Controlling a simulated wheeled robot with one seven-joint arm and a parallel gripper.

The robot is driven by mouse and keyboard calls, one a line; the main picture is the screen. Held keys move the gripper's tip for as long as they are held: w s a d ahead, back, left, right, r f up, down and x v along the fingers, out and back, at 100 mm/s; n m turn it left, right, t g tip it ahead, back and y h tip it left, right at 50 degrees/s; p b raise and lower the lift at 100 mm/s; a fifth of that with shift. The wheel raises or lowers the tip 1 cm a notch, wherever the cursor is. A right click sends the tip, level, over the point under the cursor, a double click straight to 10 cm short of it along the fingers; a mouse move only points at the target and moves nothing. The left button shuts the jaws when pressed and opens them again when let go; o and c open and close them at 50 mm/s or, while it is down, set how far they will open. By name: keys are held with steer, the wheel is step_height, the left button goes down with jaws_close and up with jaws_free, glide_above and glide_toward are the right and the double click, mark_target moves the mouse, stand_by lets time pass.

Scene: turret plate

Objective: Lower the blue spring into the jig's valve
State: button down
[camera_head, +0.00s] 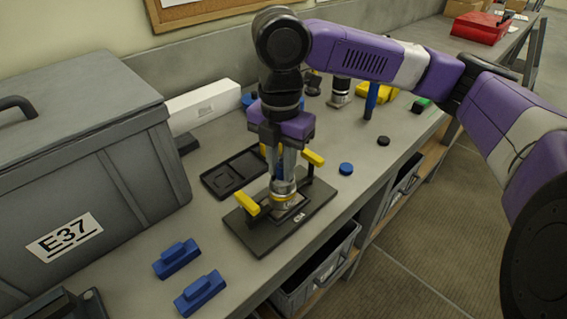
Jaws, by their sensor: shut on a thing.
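The jig (262,240) is a black plate on the bench with yellow clamps on either side. A metallic valve (284,193) with a yellowish ring stands upright in its middle. My gripper (281,170) points straight down directly over the valve, its fingertips close to the valve's top. It is shut on the blue spring (280,172), of which only a small bit of blue shows between the fingers. The fingers hide most of the spring and the valve's mouth, so I cannot tell whether the spring touches the valve.
A black tray (217,182) lies left of the jig. Blue blocks (200,293) lie in front, and a large grey crate (95,130) labelled E37 stands at left. A blue cap (346,168) and a black cap (383,141) lie right of the jig, near the bench edge.

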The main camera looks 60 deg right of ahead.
steer(key=shift+s+f, duration=0.1)
steer(key=shift+f, duration=0.5)
stand_by(0.8)
steer(key=c, duration=1.2)
jaws_free()
steer(key=shift+b, duration=0.3)
step_height(320, 180, up, 9)
steer(key=shift+f, duration=0.1)
